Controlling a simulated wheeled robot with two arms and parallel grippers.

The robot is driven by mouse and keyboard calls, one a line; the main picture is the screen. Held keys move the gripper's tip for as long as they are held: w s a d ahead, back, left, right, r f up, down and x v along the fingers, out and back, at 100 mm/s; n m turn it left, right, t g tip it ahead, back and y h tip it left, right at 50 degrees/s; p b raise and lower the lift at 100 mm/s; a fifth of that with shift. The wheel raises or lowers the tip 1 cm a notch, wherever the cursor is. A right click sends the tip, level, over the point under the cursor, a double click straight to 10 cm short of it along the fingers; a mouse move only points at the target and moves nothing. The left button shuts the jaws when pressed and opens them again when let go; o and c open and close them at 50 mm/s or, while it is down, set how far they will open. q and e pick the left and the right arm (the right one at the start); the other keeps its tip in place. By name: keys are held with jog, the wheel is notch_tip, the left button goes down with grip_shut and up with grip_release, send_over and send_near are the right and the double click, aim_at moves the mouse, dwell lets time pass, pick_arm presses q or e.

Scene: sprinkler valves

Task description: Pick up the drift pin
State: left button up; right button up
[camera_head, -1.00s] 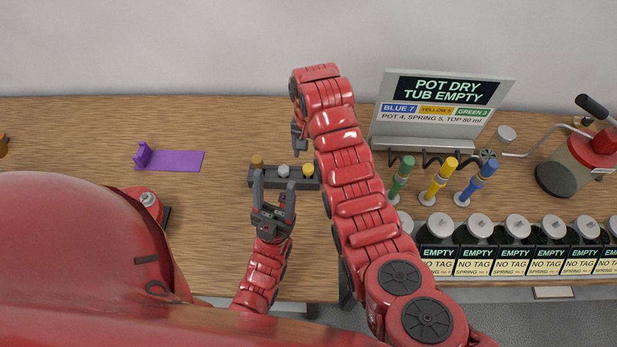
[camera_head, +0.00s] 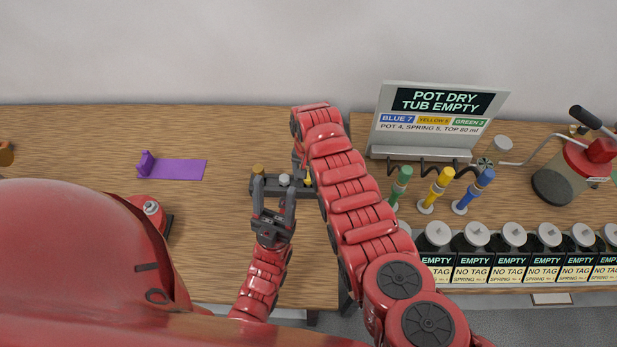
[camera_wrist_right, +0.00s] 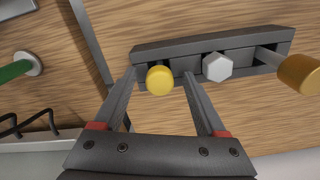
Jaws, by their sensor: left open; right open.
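A dark rack (camera_head: 266,189) stands on the wooden table and holds three upright pieces: one with a brass cylindrical head (camera_head: 258,170), one with a silver hex head (camera_head: 284,180) and one with a yellow round head (camera_head: 308,181). I cannot tell for certain which is the drift pin. In the right wrist view my right gripper (camera_wrist_right: 160,75) is open, its fingers on either side of the yellow head (camera_wrist_right: 160,81) with gaps visible. The silver head (camera_wrist_right: 217,67) is just outside the fingers. My left gripper (camera_head: 273,195) is open and empty at the rack's front edge.
A purple holder (camera_head: 178,169) lies left on the table, with a red device (camera_head: 152,211) nearer. At right are a sign (camera_head: 440,115), green, yellow and blue tools, a row of labelled pots (camera_head: 475,260) and a red-topped tub (camera_head: 570,172). The table's back left is clear.

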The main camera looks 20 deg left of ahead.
jog(key=shift+f, duration=0.15)
grip_shut()
dwell(0.4)
